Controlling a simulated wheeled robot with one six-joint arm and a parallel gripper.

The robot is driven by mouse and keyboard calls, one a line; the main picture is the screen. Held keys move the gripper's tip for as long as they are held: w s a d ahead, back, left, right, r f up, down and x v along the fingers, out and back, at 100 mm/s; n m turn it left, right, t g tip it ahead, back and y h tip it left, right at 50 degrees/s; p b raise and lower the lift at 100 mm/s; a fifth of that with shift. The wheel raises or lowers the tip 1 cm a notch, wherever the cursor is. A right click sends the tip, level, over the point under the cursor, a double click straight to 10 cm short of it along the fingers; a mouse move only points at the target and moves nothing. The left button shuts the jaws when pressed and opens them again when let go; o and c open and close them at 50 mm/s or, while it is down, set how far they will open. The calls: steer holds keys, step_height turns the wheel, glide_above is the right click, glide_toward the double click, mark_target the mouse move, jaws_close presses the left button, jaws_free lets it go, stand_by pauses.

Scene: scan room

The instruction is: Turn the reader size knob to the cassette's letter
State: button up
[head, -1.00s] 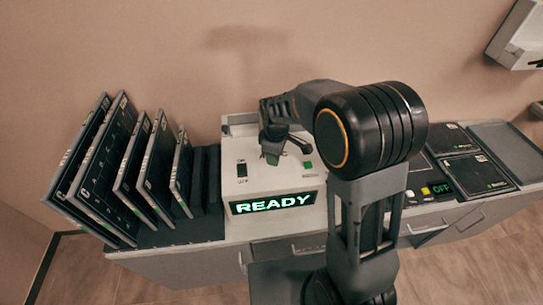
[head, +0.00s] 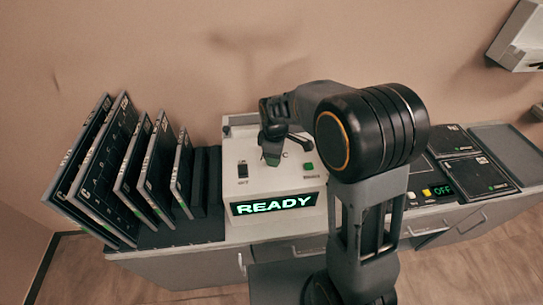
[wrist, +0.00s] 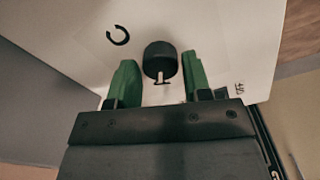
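The reader (head: 236,188) is a pale box whose green display (head: 273,204) reads READY. In the head view my gripper (head: 271,158) is over the reader's top and hides the knob. Which cassette is the task's one, and its letter, I cannot tell.
Several dark cassettes (head: 122,150) lean in a rack at the left. A switch (head: 242,170) and a green button (head: 308,165) flank the knob area. Dark panels (head: 480,174) lie at the right, near a small display (head: 442,190) reading OFF. A tray (head: 508,147) sits at far right.

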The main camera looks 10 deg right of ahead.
steer(key=shift+o, duration=1.3)
steer(key=shift+s+d+f, duration=0.1)
steer(key=shift+d, duration=0.05)
step_height(320, 180, up, 14)
steer(key=shift+b, duration=0.3)
steer(key=shift+f, duration=0.1)
steer(key=s+d+f+m+t, duration=0.1)
steer(key=s+d+m+t, duration=0.1)
steer(key=s+d+m, duration=0.2)
steer(key=s+d+f+m+t, duration=0.2)
steer(key=s+d+m, duration=0.2)
steer(key=s+m, duration=0.6)
steer(key=shift+s, duration=0.95)
